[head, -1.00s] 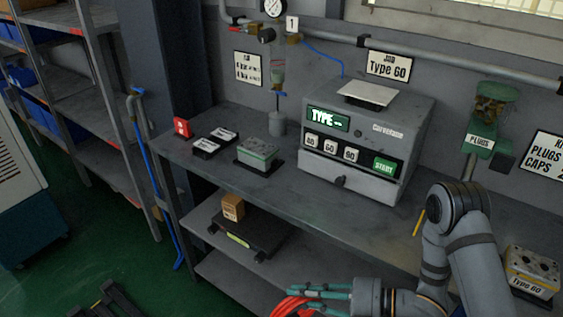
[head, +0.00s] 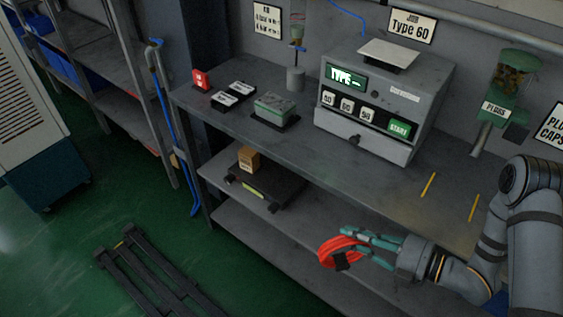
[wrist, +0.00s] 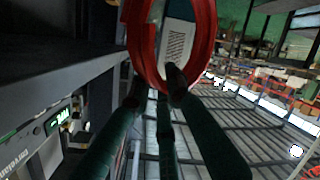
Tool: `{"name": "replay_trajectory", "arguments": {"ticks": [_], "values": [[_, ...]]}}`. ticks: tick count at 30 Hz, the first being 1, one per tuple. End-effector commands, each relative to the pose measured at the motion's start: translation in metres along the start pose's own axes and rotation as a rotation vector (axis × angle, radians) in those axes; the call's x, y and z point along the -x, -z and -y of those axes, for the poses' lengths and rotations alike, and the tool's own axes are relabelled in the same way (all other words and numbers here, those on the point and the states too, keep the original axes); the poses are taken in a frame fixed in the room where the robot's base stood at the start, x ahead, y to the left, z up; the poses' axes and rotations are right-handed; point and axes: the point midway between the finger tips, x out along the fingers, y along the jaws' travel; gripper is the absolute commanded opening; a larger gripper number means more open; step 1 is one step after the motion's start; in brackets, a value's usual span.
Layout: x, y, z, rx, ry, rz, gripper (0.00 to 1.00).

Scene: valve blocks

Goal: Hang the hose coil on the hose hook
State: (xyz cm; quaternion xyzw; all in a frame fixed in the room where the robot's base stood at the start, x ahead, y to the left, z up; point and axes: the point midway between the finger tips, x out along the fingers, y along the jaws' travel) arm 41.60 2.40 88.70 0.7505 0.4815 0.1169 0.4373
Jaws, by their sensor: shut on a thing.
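The hose coil (head: 327,250) is a red-orange ring with a dark band. It is held up in front of the bench's lower shelves in the head view. My gripper (head: 347,240), with green fingers, is shut on the coil's near side. In the wrist view the coil (wrist: 207,35) stands as a tall loop beyond the fingertips of my gripper (wrist: 160,95), and its top is cut off by the frame. I cannot make out the hose hook for certain in either view.
The bench (head: 300,135) carries a grey test machine (head: 385,100) and a green-grey valve block (head: 275,108). A blue bar-like object (head: 168,130) stands at the shelving post on the left. A black pallet-like frame (head: 150,275) lies on the green floor, otherwise open there.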

Motion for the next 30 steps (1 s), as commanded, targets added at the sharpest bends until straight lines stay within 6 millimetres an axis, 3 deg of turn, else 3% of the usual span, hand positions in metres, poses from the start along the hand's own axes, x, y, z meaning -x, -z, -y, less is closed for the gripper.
{"name": "replay_trajectory", "arguments": {"ticks": [8, 15, 21, 30], "values": [[-0.065, 0.019, 0.043, 0.049, 0.113, -0.152, 0.00], [-0.136, 0.049, 0.090, 0.102, 0.238, -0.317, 0.00], [-0.177, 0.073, 0.121, 0.132, 0.311, -0.411, 0.00], [-0.234, 0.090, 0.156, 0.147, 0.350, -0.461, 0.00]]}}
